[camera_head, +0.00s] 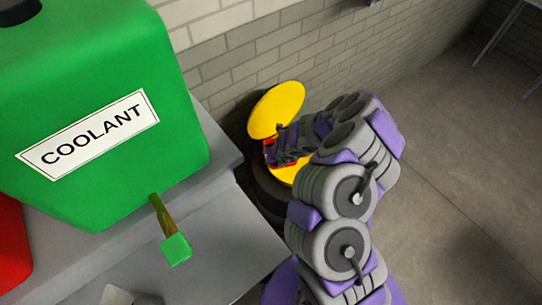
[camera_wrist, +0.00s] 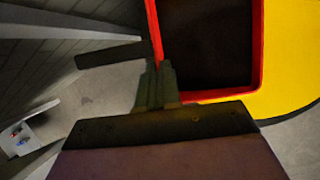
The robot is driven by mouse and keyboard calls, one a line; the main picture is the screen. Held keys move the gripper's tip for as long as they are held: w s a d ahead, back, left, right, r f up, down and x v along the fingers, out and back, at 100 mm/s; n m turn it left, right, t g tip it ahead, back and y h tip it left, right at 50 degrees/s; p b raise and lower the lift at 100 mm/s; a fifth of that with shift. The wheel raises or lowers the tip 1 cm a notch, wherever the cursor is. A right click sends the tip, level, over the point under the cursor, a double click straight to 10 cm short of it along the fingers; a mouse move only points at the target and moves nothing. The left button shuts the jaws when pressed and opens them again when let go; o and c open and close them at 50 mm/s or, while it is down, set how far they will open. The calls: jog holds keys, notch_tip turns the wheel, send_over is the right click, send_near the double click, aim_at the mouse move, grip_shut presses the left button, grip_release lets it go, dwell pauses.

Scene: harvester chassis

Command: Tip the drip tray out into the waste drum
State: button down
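The drip tray (camera_wrist: 258,45) has thin red walls and a dark brown inside in the wrist view. My gripper (camera_wrist: 157,72) is shut on its left red wall near the corner. In the head view only a little red of the tray (camera_head: 268,151) shows beside my gripper (camera_head: 277,150), and my arm hides the rest. The waste drum (camera_head: 262,190) stands by the brick wall, dark-bodied with a yellow top. Its yellow top (camera_wrist: 290,85) also shows beside and below the tray in the wrist view. I cannot tell whether the dark inside is liquid.
A yellow disc (camera_head: 277,110), apparently the drum's lid, stands tilted up behind the tray. A green coolant tank (camera_head: 105,110) sits on a grey chassis (camera_head: 200,240) at left. A green-ended handle (camera_head: 175,248) juts out below it. The floor at right is clear.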

jog(key=shift+r+p, duration=0.3)
jog(key=shift+p, duration=0.25)
jog(key=shift+w+d+r+y+p, duration=0.15)
jog(key=shift+y+p, duration=0.35)
jog(key=shift+p, duration=0.55)
jog(key=shift+r+y+p, duration=0.3)
jog(key=shift+r+p, duration=0.05)
jog(key=shift+p, duration=0.7)
jog(key=shift+d, duration=0.1)
jog(key=p, duration=0.1)
jog(key=y+p, duration=0.1)
jog(key=shift+d+r+p, duration=0.2)
jog(key=shift+r+p, duration=0.1)
jog(key=shift+r, duration=0.1)
jog(key=shift+r, duration=0.1)
